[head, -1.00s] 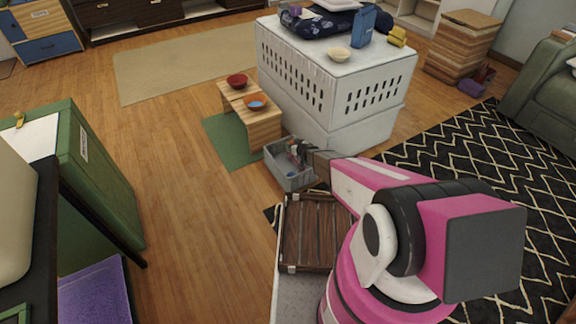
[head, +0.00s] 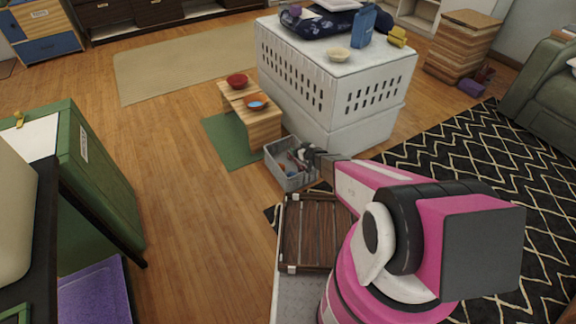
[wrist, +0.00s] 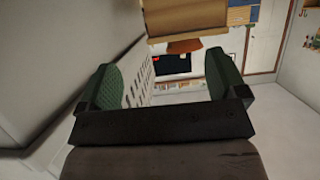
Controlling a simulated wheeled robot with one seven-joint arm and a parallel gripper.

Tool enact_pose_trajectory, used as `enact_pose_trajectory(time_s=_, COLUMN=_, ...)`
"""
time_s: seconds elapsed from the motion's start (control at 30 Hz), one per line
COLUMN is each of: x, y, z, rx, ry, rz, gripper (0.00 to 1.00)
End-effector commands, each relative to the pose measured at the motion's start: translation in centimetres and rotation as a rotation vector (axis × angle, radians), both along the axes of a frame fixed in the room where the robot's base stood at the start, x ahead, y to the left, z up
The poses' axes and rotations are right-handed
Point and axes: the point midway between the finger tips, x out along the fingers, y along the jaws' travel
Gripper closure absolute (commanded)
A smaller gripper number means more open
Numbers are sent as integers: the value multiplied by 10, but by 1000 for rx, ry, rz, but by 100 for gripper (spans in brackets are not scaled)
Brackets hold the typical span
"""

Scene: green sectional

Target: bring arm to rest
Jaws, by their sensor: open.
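My pink, black and white arm reaches from the lower right of the head view toward the middle. My gripper (head: 306,153) is at its far end, over or just in front of a grey bin, small and partly hidden there. In the wrist view my gripper (wrist: 163,88) shows two green-padded fingers set wide apart. Nothing is between the fingers. The wrist view looks out level past a pale wall with slots on the left.
The grey bin (head: 283,176) holds small items. A white slotted crate (head: 330,90) stands behind it, with a wooden bench (head: 262,128) bearing two bowls to the left. A dark slatted wooden crate (head: 312,235) is near my base. Open wooden floor lies left.

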Motion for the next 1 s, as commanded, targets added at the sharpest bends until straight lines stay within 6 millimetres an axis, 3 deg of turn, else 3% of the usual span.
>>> enact_pose_trajectory(time_s=0.03, x=-10, y=-6, z=6, rx=0, ry=0, rz=-1, gripper=9)
enact_pose_trajectory(time_s=0.2, x=-24, y=-16, z=13, rx=1, ry=-1, rz=1, gripper=9)
enact_pose_trajectory(time_s=0.73, x=-25, y=-20, z=17, rx=-6, ry=-1, rz=-13, gripper=9)
enact_pose_trajectory(time_s=0.87, x=-21, y=-39, z=40, rx=-47, ry=7, rz=-92, gripper=9)
enact_pose_trajectory(time_s=1.0, x=-20, y=-78, z=84, rx=-130, ry=46, rz=-249, gripper=9)
